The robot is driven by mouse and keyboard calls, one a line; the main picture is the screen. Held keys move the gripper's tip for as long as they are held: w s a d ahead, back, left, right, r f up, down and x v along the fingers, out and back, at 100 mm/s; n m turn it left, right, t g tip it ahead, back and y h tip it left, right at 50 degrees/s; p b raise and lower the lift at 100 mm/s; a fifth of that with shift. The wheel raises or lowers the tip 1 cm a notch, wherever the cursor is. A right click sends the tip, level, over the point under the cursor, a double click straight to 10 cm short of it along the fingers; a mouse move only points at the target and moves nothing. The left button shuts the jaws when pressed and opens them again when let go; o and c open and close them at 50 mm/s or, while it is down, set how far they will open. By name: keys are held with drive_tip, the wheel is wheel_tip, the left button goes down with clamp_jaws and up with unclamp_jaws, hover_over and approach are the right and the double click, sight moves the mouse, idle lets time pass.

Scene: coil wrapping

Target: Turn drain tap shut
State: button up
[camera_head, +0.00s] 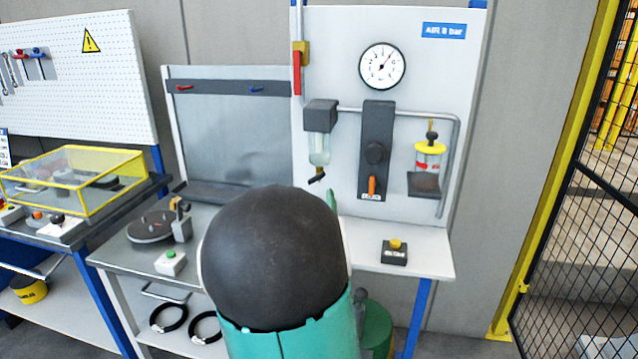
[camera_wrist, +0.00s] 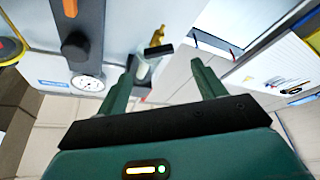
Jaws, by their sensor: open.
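The drain tap (camera_head: 317,175) is a small dark lever under the clear filter bowl (camera_head: 319,148) on the white air panel. In the wrist view, which is nearly upside down, the drain tap (camera_wrist: 158,51) shows as a dark bar by a brass piece, with the pale bowl (camera_wrist: 143,72) below it. My gripper (camera_wrist: 163,64) is open, its green fingers apart and empty. The tap appears between the fingertips in that view, beyond them; I cannot tell the exact gap. In the head view one green fingertip shows just below and right of the tap; my arm hides the rest.
The regulator (camera_head: 376,150) with an orange lever (camera_head: 372,186) stands right of the filter, under the gauge (camera_head: 382,66). A red-handled valve (camera_head: 297,73) is above left. A yellow-topped oiler (camera_head: 429,155) is farther right. A yellow-button box (camera_head: 395,252) sits on the bench.

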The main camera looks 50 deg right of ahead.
drive_tip(key=x, duration=0.8)
drive_tip(key=shift+s+r, duration=0.1)
drive_tip(key=c, duration=1)
